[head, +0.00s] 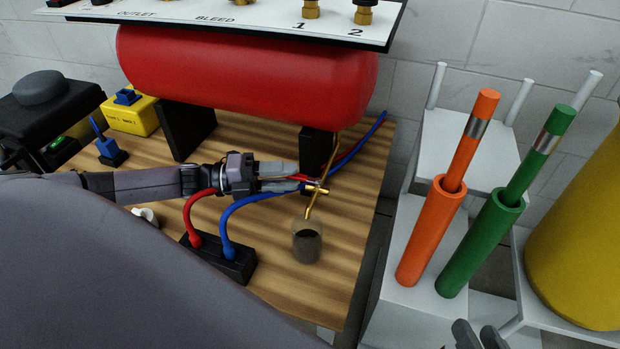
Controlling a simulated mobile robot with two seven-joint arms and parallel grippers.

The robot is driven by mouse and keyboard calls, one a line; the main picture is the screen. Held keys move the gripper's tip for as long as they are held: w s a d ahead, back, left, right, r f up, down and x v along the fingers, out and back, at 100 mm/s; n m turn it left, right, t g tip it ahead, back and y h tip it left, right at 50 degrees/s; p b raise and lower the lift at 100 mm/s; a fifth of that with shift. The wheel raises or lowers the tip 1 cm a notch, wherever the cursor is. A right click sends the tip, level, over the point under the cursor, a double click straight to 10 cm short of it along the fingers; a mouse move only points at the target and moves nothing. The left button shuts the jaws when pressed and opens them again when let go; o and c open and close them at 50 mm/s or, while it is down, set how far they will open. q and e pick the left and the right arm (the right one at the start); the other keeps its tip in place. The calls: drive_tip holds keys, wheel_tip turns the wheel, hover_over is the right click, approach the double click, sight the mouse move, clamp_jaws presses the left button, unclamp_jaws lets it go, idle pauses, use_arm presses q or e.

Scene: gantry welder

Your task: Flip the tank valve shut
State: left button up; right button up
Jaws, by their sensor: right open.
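The red tank (245,75) lies on dark supports on a wooden bench. A thin brass valve (319,190) with a short crosspiece and a slanted pipe is below its right end. A small dark-filled cup (307,243) stands under the pipe's lower end. My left gripper (302,179) reaches in from the left, its fingertips right at the valve's crosspiece. Whether they touch or grip it cannot be told; red and blue hoses pass around the fingers. My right gripper (472,341) is open at the bottom edge, partly cut off, away from the valve.
A panel marked OUTLET and BLEED (215,17) overhangs the tank. Red and blue hoses run to a black block (222,262). Orange (430,235) and green (480,245) tubes holding rods stand on a grey rack at right. A yellow box (133,116) sits at back left.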

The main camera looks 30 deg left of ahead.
sight(307, 176)
use_arm(q)
drive_tip(key=shift+b+x, duration=0.4)
drive_tip(key=shift+x, duration=2)
use_arm(e)
drive_tip(key=shift+d+f, duration=0.1)
drive_tip(key=shift+d, duration=0.25)
use_arm(q)
clamp_jaws()
